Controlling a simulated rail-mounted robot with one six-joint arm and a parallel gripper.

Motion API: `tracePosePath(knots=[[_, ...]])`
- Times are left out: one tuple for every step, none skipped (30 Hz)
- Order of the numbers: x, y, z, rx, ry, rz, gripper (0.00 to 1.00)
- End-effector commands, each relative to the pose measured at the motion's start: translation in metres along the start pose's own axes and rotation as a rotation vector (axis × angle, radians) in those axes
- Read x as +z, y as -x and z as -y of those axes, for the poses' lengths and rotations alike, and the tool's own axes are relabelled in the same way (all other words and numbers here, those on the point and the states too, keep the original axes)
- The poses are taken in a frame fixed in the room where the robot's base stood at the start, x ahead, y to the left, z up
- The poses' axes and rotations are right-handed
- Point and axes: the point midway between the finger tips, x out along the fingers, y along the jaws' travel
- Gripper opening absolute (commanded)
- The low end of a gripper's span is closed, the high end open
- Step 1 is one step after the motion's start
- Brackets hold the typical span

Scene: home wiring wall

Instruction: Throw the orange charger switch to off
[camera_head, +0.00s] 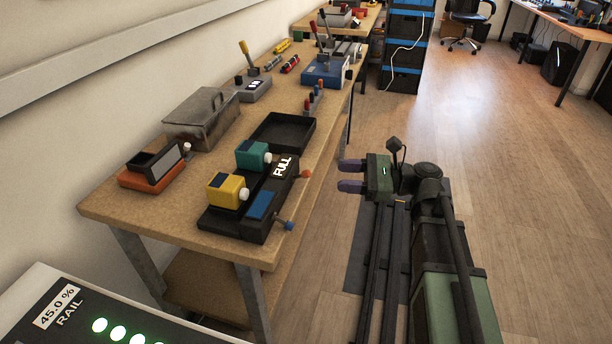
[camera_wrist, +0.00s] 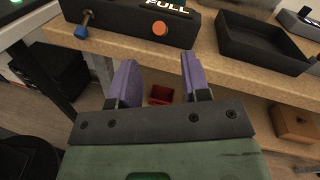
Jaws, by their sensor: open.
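A black charging unit (camera_head: 262,203) with a lit "FULL" label stands near the table's front edge. An orange round knob (camera_head: 306,174) and a blue knob (camera_head: 289,225) stick out of its front side. In the wrist view the orange knob (camera_wrist: 160,28) is ahead of the fingers and the blue knob (camera_wrist: 82,31) is to its left. An orange-based device (camera_head: 151,178) with a dark top and a white-tipped lever (camera_head: 187,147) stands farther back by the wall. My gripper (camera_head: 350,176) is open and empty, off the table edge and apart from the orange knob.
A yellow block (camera_head: 226,190) and a teal block (camera_head: 252,155) sit at the charging unit. A black tray (camera_head: 283,133), a grey metal box (camera_head: 201,118) and several lever devices stand farther along the table. A red bin (camera_wrist: 160,95) is below.

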Motion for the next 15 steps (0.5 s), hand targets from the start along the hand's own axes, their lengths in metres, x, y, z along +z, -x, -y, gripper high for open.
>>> tracePosePath(knots=[[0.0, -0.011, -0.001, 0.003, 0.0, 0.001, 0.43], [0.0, -0.017, -0.001, 0.004, 0.001, 0.001, 0.43], [0.0, -0.027, -0.001, 0.004, 0.001, 0.001, 0.43], [0.0, -0.035, -0.001, 0.004, 0.001, 0.001, 0.43], [0.0, -0.042, -0.001, 0.004, 0.001, 0.0, 0.43], [0.0, -0.052, -0.001, 0.004, 0.001, 0.0, 0.43], [0.0, -0.059, -0.001, 0.004, 0.002, 0.0, 0.43], [0.0, -0.065, -0.001, 0.004, 0.002, 0.0, 0.43], [0.0, -0.073, -0.001, 0.003, 0.002, 0.0, 0.43], [0.0, -0.078, -0.001, 0.003, 0.002, 0.0, 0.43], [-0.001, -0.082, -0.001, 0.002, 0.002, 0.0, 0.43], [-0.001, -0.087, 0.0, 0.001, 0.002, -0.001, 0.43], [-0.001, -0.09, -0.001, 0.002, 0.002, -0.001, 0.43], [-0.001, -0.091, -0.001, 0.002, 0.002, -0.001, 0.43], [-0.001, -0.093, -0.001, 0.001, 0.002, -0.001, 0.43]])
